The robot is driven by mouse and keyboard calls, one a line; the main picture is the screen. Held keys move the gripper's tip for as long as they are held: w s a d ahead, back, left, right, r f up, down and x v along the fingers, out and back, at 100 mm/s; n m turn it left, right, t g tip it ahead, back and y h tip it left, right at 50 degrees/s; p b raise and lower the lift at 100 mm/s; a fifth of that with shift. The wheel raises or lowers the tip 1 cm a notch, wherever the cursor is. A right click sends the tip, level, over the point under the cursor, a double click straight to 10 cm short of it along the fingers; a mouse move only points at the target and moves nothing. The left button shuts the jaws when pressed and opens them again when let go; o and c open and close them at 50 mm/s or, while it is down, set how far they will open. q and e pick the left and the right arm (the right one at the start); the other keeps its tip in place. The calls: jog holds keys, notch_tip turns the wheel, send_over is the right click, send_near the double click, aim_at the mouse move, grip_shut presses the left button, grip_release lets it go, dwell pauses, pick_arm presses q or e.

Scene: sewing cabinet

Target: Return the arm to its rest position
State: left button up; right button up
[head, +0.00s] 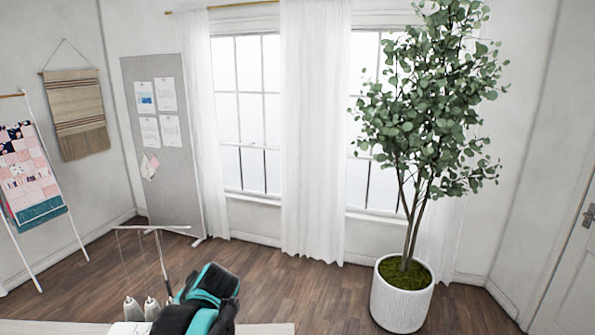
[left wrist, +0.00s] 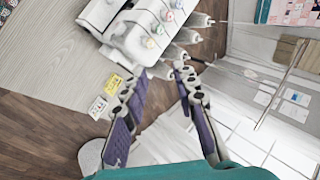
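My left gripper (left wrist: 160,77) shows in the left wrist view with its two purple-padded fingers spread apart. Nothing is held between them. The fingertips point toward a white sewing machine (left wrist: 112,22) with several coloured dials; whether they touch it I cannot tell. In the head view a teal and black part of my arm (head: 208,298) rises at the bottom, with its gripper not showing. My right gripper is in neither view.
A thread stand (head: 160,250) and white thread cones (head: 132,309) stand beside my arm. In the wrist view, a grey tabletop (left wrist: 50,45) holds a yellow tag (left wrist: 114,83) and a white tag (left wrist: 97,107). A potted tree (head: 402,295) stands right; wooden floor (head: 310,290) lies between.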

pick_arm(q)
jog(key=s+d+f+n+t+h+b, duration=0.1)
jog(key=s+d+f+n+h+b, duration=0.1)
jog(key=s+f, duration=0.6)
jog(key=s+d+f+n+t+h+b, duration=0.1)
jog(key=s+d+f+n+h+b, duration=0.2)
jog(key=s+d+f, duration=0.3)
jog(key=s+f+h+b, duration=0.1)
jog(key=s+f, duration=0.1)
jog(key=s, duration=0.1)
jog(key=shift+s+f+b, duration=0.2)
jog(key=shift+f+b, duration=0.1)
jog(key=shift+f, duration=0.1)
dwell(0.9)
